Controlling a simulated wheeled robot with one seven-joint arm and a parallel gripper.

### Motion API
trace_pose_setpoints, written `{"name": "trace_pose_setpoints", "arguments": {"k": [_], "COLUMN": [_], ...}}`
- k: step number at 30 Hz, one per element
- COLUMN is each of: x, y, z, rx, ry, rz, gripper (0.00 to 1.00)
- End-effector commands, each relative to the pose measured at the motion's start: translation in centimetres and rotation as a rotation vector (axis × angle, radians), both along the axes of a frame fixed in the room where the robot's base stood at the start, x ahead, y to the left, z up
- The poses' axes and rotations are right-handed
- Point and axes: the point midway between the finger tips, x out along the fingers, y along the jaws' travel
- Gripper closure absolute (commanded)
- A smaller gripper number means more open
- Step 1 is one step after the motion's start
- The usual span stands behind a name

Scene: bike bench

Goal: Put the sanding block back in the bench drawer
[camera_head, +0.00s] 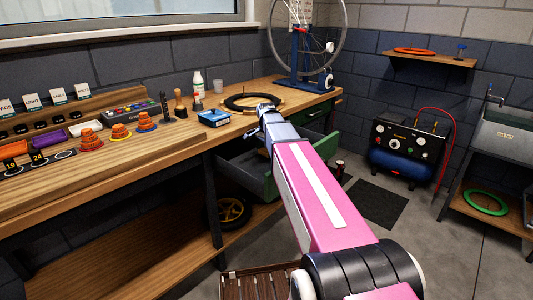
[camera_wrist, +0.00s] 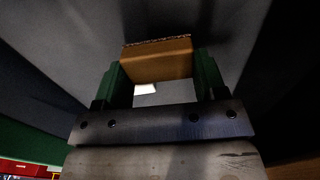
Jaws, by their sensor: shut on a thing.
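The sanding block (camera_wrist: 157,60), tan with a dark gritty upper edge, is between the two green fingers of my gripper (camera_wrist: 158,78) in the wrist view. My gripper is shut on it. In the head view the end of my arm reaches over the open bench drawer (camera_head: 262,183), and the fingers and block are hidden there. The drawer has a green front and grey sides and is pulled out below the bench top. Grey surfaces surround the block in the wrist view; I cannot tell whether it touches them.
A compressor (camera_head: 405,150) stands on the floor at right.

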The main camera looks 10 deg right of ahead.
Motion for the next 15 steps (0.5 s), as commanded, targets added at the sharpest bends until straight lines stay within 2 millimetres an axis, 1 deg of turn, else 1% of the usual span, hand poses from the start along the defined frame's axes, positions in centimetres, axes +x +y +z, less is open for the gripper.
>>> {"name": "trace_pose_setpoints", "arguments": {"k": [1,4,15], "x": [0.0,0.0,0.0], "y": [0.0,0.0,0.0], "z": [-0.7,-1.7,-2.0], "rx": [0.000,0.000,0.000], "ry": [0.001,0.000,0.000], "rz": [0.000,0.000,0.000], "gripper": [0.58,0.58,0.58]}}
